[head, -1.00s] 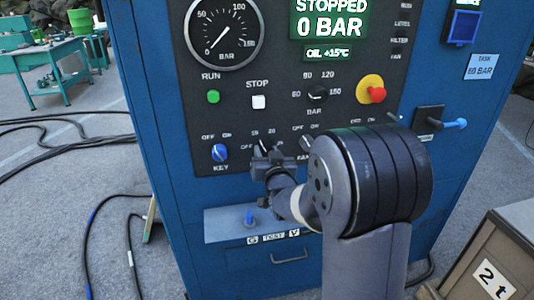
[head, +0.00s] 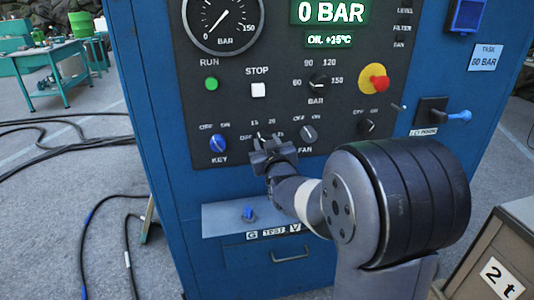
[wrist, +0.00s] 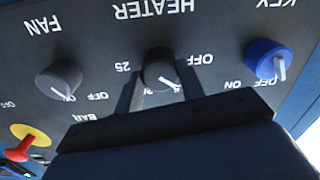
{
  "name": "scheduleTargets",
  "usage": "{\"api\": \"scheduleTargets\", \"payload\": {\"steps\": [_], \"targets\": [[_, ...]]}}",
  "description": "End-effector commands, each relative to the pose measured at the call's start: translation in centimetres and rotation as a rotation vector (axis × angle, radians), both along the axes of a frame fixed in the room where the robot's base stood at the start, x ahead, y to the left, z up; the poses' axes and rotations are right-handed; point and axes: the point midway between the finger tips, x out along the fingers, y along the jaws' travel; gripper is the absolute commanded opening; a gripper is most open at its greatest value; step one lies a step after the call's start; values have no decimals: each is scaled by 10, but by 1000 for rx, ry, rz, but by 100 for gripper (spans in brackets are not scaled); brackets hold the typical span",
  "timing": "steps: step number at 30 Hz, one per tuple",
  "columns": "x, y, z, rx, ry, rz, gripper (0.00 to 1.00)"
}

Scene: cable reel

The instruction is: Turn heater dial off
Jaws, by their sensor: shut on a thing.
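The heater dial (wrist: 162,72) is a dark round knob in the middle of the wrist view, which shows the panel upside down. My gripper (wrist: 158,86) has its two fingers on either side of the dial and is shut on it. The dial's white pointer mark points to the lower right in the wrist view, between OFF and a partly hidden number. In the head view my gripper (head: 268,155) is at the panel and covers the dial.
The blue key switch (head: 218,144) and the fan dial (head: 308,134) flank the heater dial closely. A red emergency button (head: 375,78) and a blue-handled lever (head: 455,116) are further right.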

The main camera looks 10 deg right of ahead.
Motion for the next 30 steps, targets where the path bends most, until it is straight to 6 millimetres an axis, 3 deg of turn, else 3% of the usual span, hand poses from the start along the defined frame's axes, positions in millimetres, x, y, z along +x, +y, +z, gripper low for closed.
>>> {"api": "scheduleTargets", "payload": {"steps": [18, 30], "targets": [[0, 1, -4, -537, 0, 0, 14], [0, 1, -2, -702, 0, 1, 14]]}}
